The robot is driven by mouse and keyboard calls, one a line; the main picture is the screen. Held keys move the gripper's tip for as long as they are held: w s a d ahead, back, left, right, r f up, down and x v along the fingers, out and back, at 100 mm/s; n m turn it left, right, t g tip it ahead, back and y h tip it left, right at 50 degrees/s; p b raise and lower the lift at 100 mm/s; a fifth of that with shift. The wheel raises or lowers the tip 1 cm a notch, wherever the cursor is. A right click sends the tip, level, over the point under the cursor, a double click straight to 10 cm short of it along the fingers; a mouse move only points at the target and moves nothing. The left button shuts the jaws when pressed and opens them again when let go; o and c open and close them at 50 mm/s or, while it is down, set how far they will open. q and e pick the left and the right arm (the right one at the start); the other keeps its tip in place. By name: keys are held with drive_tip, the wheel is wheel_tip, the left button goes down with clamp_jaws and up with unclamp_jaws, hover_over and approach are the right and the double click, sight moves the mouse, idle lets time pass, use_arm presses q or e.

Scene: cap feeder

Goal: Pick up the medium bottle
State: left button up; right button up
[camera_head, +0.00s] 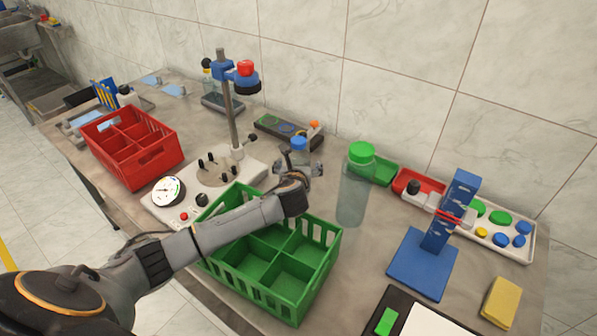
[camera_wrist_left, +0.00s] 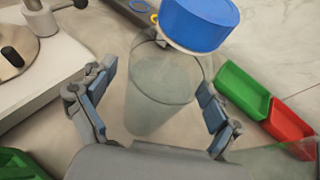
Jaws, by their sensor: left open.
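The medium bottle (camera_head: 299,158) is clear with a blue cap (camera_head: 298,143) and stands upright on the worktop, partly hidden by my left arm and gripper in the head view. My left gripper (camera_head: 304,169) is at this bottle, open. In the left wrist view the clear bottle body (camera_wrist_left: 160,95) shows between the two spread fingers of the gripper (camera_wrist_left: 157,95), with gaps on both sides. The blue cap (camera_wrist_left: 203,20) is at the top of that view. My right gripper is not in view.
A taller clear bottle (camera_head: 352,195) with a green cap stands just right of my gripper. A green divided crate (camera_head: 318,280) lies below my forearm. A capping machine (camera_head: 228,110) with a post is at left, beside a red crate (camera_head: 150,165). Small green and red trays (camera_wrist_left: 243,90) lie to the right.

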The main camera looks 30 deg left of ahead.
use_arm(q)
drive_tip(key=c, duration=1.7)
